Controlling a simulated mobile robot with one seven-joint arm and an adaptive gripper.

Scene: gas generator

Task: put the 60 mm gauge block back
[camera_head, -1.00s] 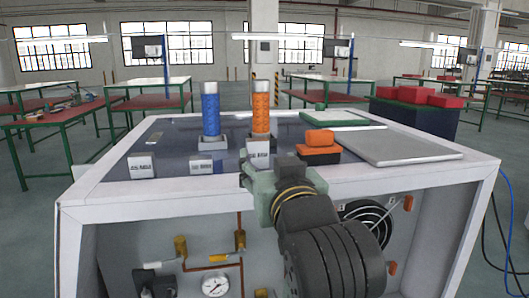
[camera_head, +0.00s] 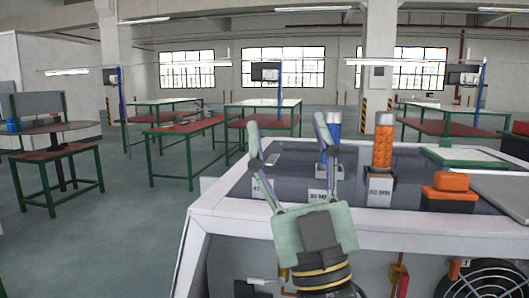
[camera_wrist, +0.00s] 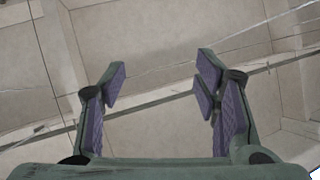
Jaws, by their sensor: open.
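A grey block with a white label (camera_head: 381,188) stands on the dark bench top under an upright orange knurled handle (camera_head: 383,140). A blue handle (camera_head: 334,123) stands left of it, partly behind my right finger. A white label (camera_head: 318,196) lies below the blue handle at the bench's front. The label print is too small to tell which marks 60 mm. My gripper (camera_head: 287,126) is open and empty, fingers pointing up, in front of the bench's left part. In the wrist view, my gripper (camera_wrist: 161,74) has nothing between its fingers.
An orange-and-black box (camera_head: 449,192) sits right of the orange handle, with a green-edged panel (camera_head: 465,157) behind. A white frame (camera_head: 440,221) rims the bench top. Green-legged tables (camera_head: 190,130) stand farther back. The floor (camera_head: 110,240) left of the bench is clear.

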